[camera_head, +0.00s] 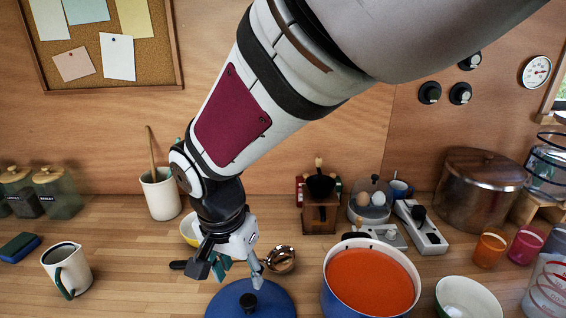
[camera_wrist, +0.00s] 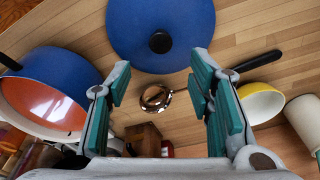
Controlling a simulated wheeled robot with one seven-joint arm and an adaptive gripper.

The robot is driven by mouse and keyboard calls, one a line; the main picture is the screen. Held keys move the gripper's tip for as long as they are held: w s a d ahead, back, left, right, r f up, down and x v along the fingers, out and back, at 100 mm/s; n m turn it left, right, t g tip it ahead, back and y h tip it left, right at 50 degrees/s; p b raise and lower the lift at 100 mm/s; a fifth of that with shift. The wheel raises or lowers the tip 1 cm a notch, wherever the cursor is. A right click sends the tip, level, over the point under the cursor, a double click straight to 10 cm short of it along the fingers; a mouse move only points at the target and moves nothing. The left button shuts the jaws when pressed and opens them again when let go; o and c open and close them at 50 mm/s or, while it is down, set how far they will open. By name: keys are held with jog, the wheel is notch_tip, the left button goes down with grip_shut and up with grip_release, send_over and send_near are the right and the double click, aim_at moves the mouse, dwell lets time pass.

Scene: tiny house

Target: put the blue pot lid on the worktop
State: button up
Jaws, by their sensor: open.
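The blue pot lid (camera_head: 275,303) lies flat, knob up, and looks to be on the wooden worktop (camera_head: 120,225), left of the blue pot. Its lower part is cut off by the picture edge. In the wrist view the lid (camera_wrist: 190,22) is beyond the fingertips, with its dark knob (camera_wrist: 160,42) apart from them. My gripper (camera_head: 236,268) is open and empty, just above the lid's far side; its two fingers (camera_wrist: 160,75) show wide apart in the wrist view. The blue pot (camera_head: 335,303) is uncovered, with an orange inside.
A copper-coloured ladle (camera_head: 281,260) lies behind the lid. A yellow bowl (camera_head: 188,231) is partly behind my gripper. A white bowl (camera_head: 467,298) stands right of the pot, and a white jug (camera_head: 70,268) far left. The worktop between jug and lid is clear.

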jog(key=d+r+n+y, duration=0.1)
jog(key=d+r, duration=0.3)
jog(key=d, duration=0.3)
jog(key=d+r, duration=0.5)
jog(key=d, duration=0.3)
jog(key=s+d+r+n+t, duration=0.2)
jog(key=s+d+r+t, duration=0.1)
jog(key=s+d, duration=0.8)
jog(key=d, duration=0.2)
jog(key=shift+d+r+n, duration=0.2)
jog(key=shift+d+n, duration=0.1)
jog(key=shift+n, duration=0.1)
